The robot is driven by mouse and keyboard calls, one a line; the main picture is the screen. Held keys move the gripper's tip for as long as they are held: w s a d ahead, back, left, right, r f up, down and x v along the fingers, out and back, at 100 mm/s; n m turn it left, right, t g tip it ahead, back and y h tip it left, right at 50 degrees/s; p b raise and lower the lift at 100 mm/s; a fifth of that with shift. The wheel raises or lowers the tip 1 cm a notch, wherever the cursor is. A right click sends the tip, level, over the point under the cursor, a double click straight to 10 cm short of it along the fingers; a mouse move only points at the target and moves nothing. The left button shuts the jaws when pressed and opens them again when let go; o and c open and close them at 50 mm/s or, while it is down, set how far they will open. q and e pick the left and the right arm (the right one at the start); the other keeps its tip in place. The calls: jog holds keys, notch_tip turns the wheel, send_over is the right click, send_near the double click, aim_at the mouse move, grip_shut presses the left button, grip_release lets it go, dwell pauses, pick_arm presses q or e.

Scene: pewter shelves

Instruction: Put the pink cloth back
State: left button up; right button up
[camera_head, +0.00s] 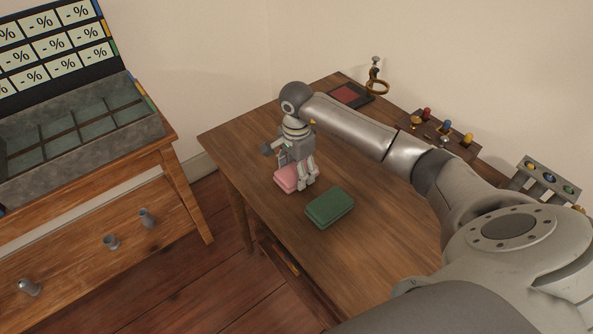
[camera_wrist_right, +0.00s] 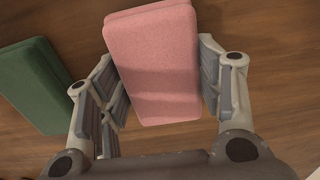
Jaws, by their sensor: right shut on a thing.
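The pink cloth (camera_head: 286,179) is a folded, thick rectangular pad at the near left part of the wooden table. My right gripper (camera_head: 300,177) comes down over it from above and is shut on it. In the right wrist view the pink cloth (camera_wrist_right: 153,60) sits between the two fingers, one along each long side. I cannot tell whether its underside touches the table. My left gripper is not in view.
A green folded cloth (camera_head: 330,207) lies on the table (camera_head: 385,243), close to the right gripper. A dark red-centred tray (camera_head: 349,95), a brass ring stand (camera_head: 377,80) and coloured-knob racks (camera_head: 440,131) line the back. A cabinet with a compartment box (camera_head: 75,150) stands left, across a floor gap.

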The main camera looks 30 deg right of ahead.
jog(key=shift+f, duration=0.2)
jog(key=o, duration=1)
jog(key=shift+r, duration=0.1)
jog(key=shift+r, duration=0.3)
notch_tip(320, 180, up, 12)
jog(key=shift+f+b, duration=0.2)
jog(key=shift+b, duration=0.25)
